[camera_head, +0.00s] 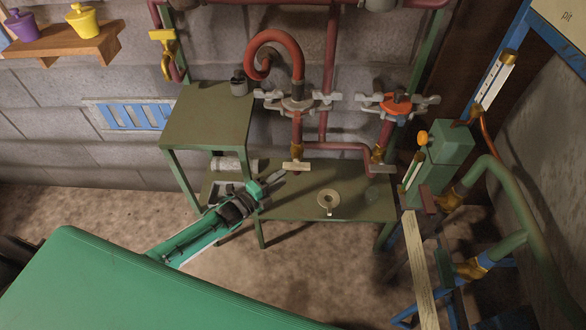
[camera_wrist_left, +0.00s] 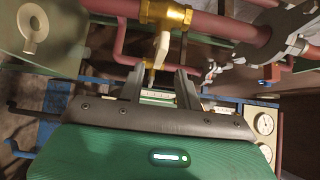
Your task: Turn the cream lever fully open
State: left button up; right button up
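The cream lever (camera_head: 296,166) sits on a brass valve (camera_head: 297,150) at the foot of the red pipe below the coiled pipe. It looks about crosswise to that upright pipe in the head view. In the left wrist view the cream lever (camera_wrist_left: 162,47) hangs off the brass valve (camera_wrist_left: 166,14), just beyond my fingertips and roughly in line with the gap between them. My left gripper (camera_head: 281,176) is just left of and below the lever; in the wrist view its fingers (camera_wrist_left: 160,72) are apart with nothing held. I cannot tell whether they touch the lever. My right gripper is not in view.
A low green shelf (camera_head: 290,202) holds a round pale ring (camera_head: 329,201). A green table (camera_head: 206,117) stands left, and a green box with an orange knob (camera_head: 422,138) stands right.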

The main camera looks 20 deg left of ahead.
aim_at(293, 169)
pick_arm(q)
jog(key=shift+x, duration=3.2)
jog(key=shift+c, duration=0.2)
grip_shut()
